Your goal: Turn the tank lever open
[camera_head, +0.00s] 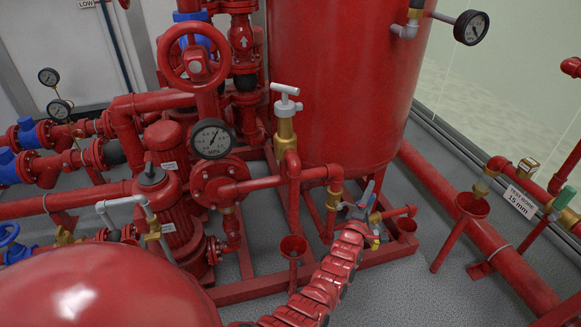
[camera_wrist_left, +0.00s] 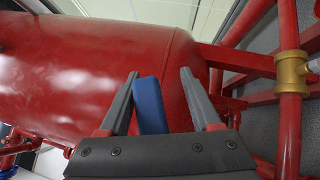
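The tall red tank (camera_head: 345,85) stands at the back centre, and a red tank surface also fills much of the left wrist view (camera_wrist_left: 80,75). A blue lever (camera_head: 368,192) is low in front of the tank, on small brass-fitted piping. My left gripper (camera_head: 358,210) is at this lever, at the end of my red arm. In the left wrist view the two grey fingers (camera_wrist_left: 160,74) are apart, with the blue lever (camera_wrist_left: 150,105) between them, closer to the left finger. A gap shows on the right finger's side. The lever's base is hidden. My right gripper is in neither view.
A red funnel (camera_head: 293,246) stands left of my left gripper, and a small red cup (camera_head: 407,225) is close on its right. A brass valve with a white handle (camera_head: 286,105) rises behind. Grey floor (camera_head: 400,290) is free at the front right.

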